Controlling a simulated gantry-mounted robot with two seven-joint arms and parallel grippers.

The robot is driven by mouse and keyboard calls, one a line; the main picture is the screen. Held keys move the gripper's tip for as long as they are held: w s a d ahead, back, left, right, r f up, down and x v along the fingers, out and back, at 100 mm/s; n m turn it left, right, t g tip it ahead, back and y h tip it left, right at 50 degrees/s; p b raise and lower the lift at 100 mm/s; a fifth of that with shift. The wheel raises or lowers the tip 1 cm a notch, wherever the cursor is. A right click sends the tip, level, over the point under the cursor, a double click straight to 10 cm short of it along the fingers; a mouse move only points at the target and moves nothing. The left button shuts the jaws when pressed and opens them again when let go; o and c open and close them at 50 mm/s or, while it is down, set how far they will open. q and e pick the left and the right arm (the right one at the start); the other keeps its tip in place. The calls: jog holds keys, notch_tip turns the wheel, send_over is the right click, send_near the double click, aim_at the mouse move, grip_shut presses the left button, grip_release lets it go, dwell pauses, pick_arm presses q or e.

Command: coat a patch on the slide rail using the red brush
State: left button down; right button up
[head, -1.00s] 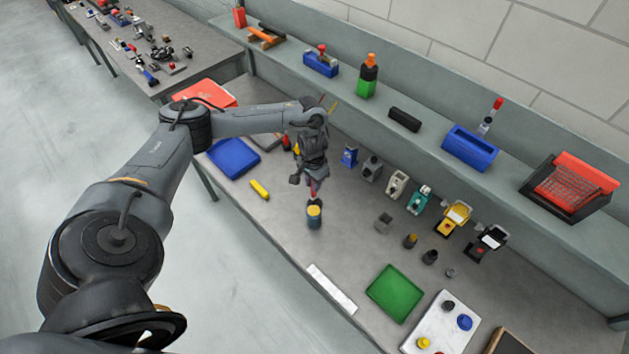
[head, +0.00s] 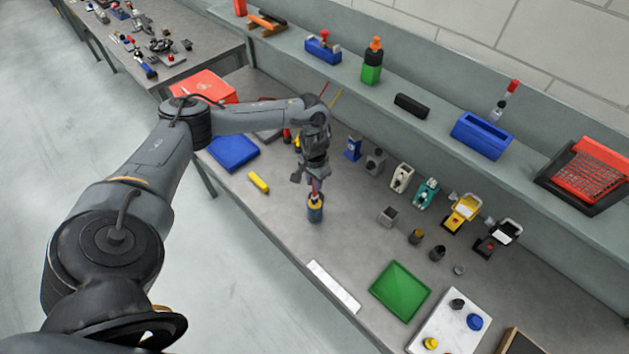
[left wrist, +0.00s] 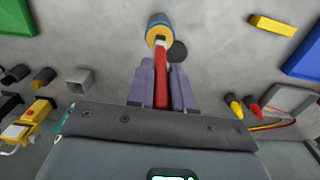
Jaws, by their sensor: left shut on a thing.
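My left gripper (head: 316,181) points down and is shut on the red brush (left wrist: 162,80), whose handle lies between the purple fingers in the left wrist view. The brush's far end meets the top of a blue can with a yellow top (head: 315,212). The can also shows in the left wrist view (left wrist: 158,24). I cannot tell how deep the bristles sit in it. A long white bar (head: 333,286) lies at the bench's front edge; I cannot tell whether it is the slide rail. My right gripper is not in view.
A green tray (head: 400,291) and a white plate with knobs (head: 445,325) lie to the right. Several small machines, including a teal one (head: 426,193), line the back. A yellow block (head: 258,182) and blue tray (head: 233,152) lie left. Bench between can and bar is clear.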

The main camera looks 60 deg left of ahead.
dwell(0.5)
pick_arm(q)
jog(key=shift+f, duration=0.45)
dwell(0.4)
dwell(0.7)
jog(key=shift+f, duration=0.1)
dwell(0.9)
jog(key=shift+p, duration=0.3)
dwell(0.5)
